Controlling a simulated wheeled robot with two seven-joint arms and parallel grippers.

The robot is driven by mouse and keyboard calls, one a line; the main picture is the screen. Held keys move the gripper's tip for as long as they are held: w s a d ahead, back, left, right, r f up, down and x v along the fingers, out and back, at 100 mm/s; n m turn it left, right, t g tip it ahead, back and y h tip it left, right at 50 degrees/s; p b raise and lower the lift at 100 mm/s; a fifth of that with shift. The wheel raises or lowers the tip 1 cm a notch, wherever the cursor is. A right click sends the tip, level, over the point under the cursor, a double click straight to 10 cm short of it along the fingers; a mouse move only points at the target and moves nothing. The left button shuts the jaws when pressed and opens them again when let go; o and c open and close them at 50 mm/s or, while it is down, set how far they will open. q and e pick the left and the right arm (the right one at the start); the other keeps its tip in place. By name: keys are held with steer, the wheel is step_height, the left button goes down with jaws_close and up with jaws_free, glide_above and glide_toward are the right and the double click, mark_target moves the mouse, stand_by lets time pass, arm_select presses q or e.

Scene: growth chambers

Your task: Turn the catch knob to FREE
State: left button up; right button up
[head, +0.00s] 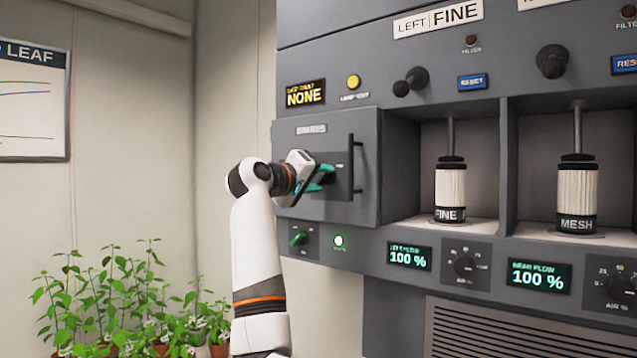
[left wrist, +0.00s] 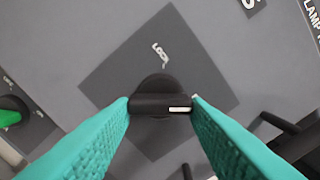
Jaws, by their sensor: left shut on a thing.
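The catch knob (left wrist: 150,105) is a black bar-shaped knob on a dark square plate (left wrist: 115,85) in the left wrist view. A white mark is at the right end of its bar, and a small label, apparently LOCK, is above it. My left gripper (left wrist: 160,106) has its teal fingers at both ends of the bar and is shut on it. In the head view my left gripper (head: 326,178) is at the front of the SPARES door (head: 310,212). There its fingers hide the knob. My right gripper is not in view.
A black vertical handle (head: 352,167) stands out just right of my gripper. Open bays with FINE (head: 450,190) and MESH (head: 577,192) cartridges are to the right. Potted plants (head: 120,305) stand lower left.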

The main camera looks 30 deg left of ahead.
arm_select(q)
steer(key=shift+f+m, duration=0.2)
steer(key=shift+m, duration=0.4)
steer(key=o, duration=1)
steer(key=shift+r, duration=0.1)
steer(key=s+b, duration=0.2)
steer(key=s, duration=0.2)
steer(key=s+b, duration=0.1)
steer(key=s, duration=0.3)
steer(key=s+a+b, duration=0.1)
steer(key=s+b, duration=0.1)
steer(key=s, duration=0.2)
steer(key=shift+b, duration=0.3)
steer(key=shift+w, duration=0.1)
